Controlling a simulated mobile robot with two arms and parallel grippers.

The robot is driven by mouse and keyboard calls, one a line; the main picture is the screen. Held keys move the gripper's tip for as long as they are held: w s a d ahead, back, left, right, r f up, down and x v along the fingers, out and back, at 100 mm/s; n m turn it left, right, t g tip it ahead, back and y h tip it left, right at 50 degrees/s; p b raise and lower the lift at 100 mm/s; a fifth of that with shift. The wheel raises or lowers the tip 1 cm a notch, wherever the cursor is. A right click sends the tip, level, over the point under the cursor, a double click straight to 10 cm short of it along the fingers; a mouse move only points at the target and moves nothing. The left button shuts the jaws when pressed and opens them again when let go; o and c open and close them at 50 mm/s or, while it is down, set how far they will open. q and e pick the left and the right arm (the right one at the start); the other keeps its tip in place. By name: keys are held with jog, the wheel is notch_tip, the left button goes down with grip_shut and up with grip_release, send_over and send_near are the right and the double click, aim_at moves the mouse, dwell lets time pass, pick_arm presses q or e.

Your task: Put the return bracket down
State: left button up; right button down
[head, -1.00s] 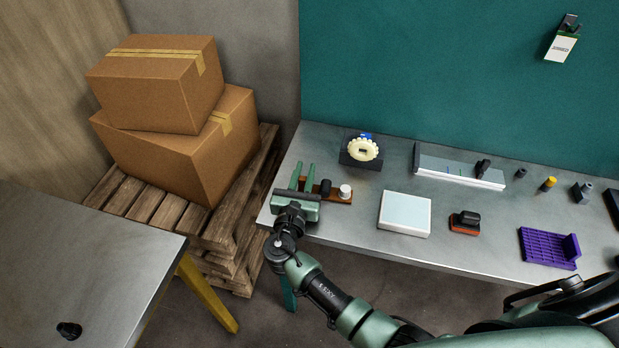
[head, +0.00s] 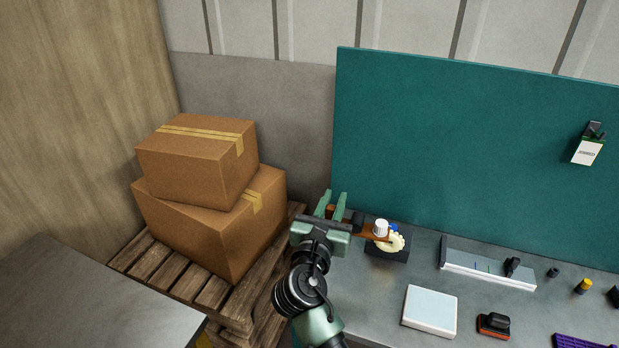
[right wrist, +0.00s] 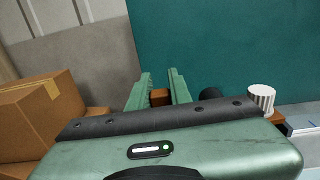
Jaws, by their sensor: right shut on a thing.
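The return bracket is a brown bar (head: 367,232) with a dark roller and a white ridged knob (head: 381,228). My right gripper (head: 331,203) is shut on the bar near its left end. The bracket appears raised above the left end of the grey bench (head: 375,290), with its knob end in front of the cream gear (head: 397,244) in the head view. In the right wrist view, a brown piece of the bracket (right wrist: 160,97) shows between the fingers, and the white knob (right wrist: 261,97) sticks out at the right. My left gripper is not in view.
Two cardboard boxes (head: 205,230) are stacked on a wooden pallet (head: 172,280) left of the bench. A pale box (head: 430,310), a black and orange item (head: 494,325) and a long grey rail (head: 485,268) occupy the bench. A teal panel (head: 450,150) stands behind it.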

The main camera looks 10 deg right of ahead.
jog(key=shift+n+y, duration=0.4)
jog(key=s+d+f, duration=0.2)
jog(key=s, duration=0.1)
jog(key=s+f, duration=0.1)
jog(key=shift+s+d+f, duration=0.1)
jog(key=shift+s+d, duration=0.25)
jog(key=shift+d, duration=0.05)
jog(key=s+a+f+n+t+y, duration=0.1)
jog(key=s+n+y, duration=0.4)
jog(key=s, duration=1.3)
jog(key=t+y, duration=0.1)
jog(key=y, duration=0.2)
jog(key=shift+a+f, duration=0.25)
jog(key=shift+w, duration=0.1)
